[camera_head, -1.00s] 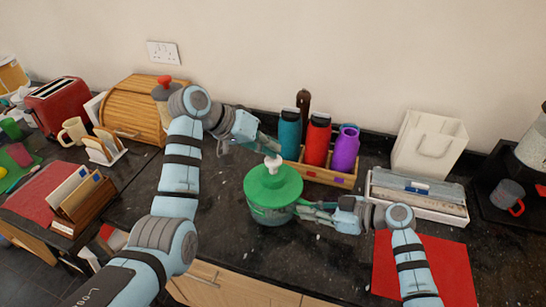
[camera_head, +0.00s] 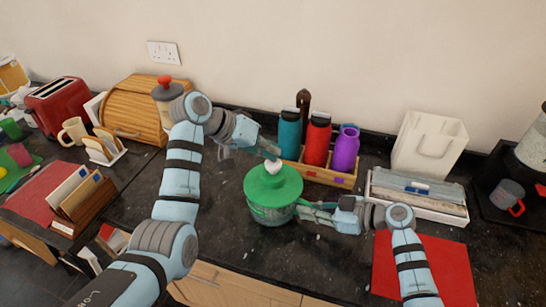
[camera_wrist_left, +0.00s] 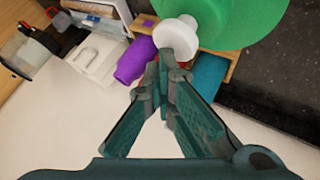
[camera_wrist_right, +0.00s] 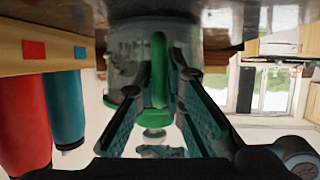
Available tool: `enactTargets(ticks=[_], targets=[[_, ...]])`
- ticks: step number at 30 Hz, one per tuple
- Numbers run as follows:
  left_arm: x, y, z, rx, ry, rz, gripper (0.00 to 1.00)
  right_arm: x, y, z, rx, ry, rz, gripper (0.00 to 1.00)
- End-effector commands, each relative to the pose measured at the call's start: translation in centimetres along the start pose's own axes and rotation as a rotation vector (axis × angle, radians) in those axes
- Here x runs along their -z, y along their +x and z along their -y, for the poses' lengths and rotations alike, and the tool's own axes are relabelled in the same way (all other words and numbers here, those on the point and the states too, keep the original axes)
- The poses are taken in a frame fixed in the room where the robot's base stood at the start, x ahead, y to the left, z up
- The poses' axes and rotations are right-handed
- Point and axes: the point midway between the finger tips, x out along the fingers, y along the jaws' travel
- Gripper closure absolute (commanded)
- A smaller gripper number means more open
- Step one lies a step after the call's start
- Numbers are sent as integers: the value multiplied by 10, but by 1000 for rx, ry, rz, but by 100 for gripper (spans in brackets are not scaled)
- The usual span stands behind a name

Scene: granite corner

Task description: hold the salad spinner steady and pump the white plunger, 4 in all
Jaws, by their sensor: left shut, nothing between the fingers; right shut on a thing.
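The salad spinner (camera_head: 272,210) stands upright on the counter, with a clear bowl and a green lid (camera_head: 268,187). Its white plunger (camera_head: 273,168) sticks up from the middle of the lid and also shows in the left wrist view (camera_wrist_left: 177,35). My left gripper (camera_head: 276,154) is shut and empty, its tips right at the plunger's top; whether they touch it I cannot tell. My right gripper (camera_head: 300,209) is shut on a green upright part of the spinner, like a handle (camera_wrist_right: 159,70), at the bowl's right side.
A wooden crate (camera_head: 325,174) with teal, red and purple bottles stands close behind the spinner. A white tray (camera_head: 435,208) and a red mat (camera_head: 450,265) lie to the right. A bread bin (camera_head: 130,112) stands at the back left. Dark counter left of the spinner is clear.

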Motion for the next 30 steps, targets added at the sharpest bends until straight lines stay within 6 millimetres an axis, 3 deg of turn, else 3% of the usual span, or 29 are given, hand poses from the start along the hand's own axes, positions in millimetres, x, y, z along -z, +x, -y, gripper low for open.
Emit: enactTargets(ticks=[30], targets=[[-8,9,7,1,-2,4,100,1,0,0,0,-2,-3,100]])
